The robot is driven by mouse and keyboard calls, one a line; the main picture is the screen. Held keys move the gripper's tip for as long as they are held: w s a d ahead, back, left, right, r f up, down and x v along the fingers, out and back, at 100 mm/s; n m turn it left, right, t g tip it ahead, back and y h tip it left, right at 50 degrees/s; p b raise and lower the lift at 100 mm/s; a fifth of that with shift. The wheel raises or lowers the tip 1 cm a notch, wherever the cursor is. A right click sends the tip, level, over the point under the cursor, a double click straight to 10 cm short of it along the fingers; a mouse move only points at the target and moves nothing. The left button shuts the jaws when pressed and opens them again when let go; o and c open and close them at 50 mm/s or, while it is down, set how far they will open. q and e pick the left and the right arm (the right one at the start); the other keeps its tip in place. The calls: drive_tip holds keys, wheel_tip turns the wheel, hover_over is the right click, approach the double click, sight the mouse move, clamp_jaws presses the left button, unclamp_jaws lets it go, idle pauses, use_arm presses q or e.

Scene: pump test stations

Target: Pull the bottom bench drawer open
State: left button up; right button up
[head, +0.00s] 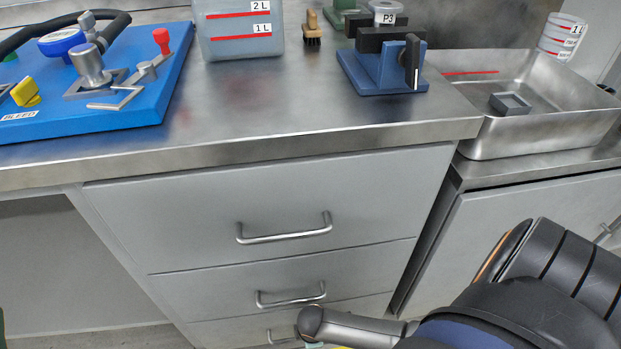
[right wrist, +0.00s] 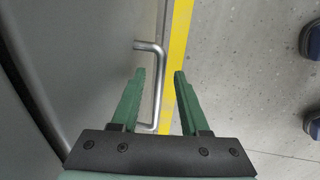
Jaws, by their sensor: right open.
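The bottom bench drawer (head: 232,333) shows at the lower edge of the head view, below two other drawers, and looks shut. Its bar handle (head: 283,338) is partly hidden behind my right arm. In the right wrist view the metal handle (right wrist: 161,88) runs between the two green fingers of my right gripper (right wrist: 159,72). The fingers are open, one on each side of the bar, with a gap on both sides. I cannot tell how deep the bar sits between them. My left gripper is not clearly in view; only a green sliver shows at the left edge.
The top drawer handle (head: 285,232) and middle drawer handle (head: 292,297) stick out above. The benchtop (head: 255,110) holds a blue bleed board (head: 130,112), a jug (head: 238,45) and a blue fixture (head: 385,72).

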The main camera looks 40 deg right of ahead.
drive_tip(key=shift+c, duration=0.2)
clamp_jaws()
idle(1.1)
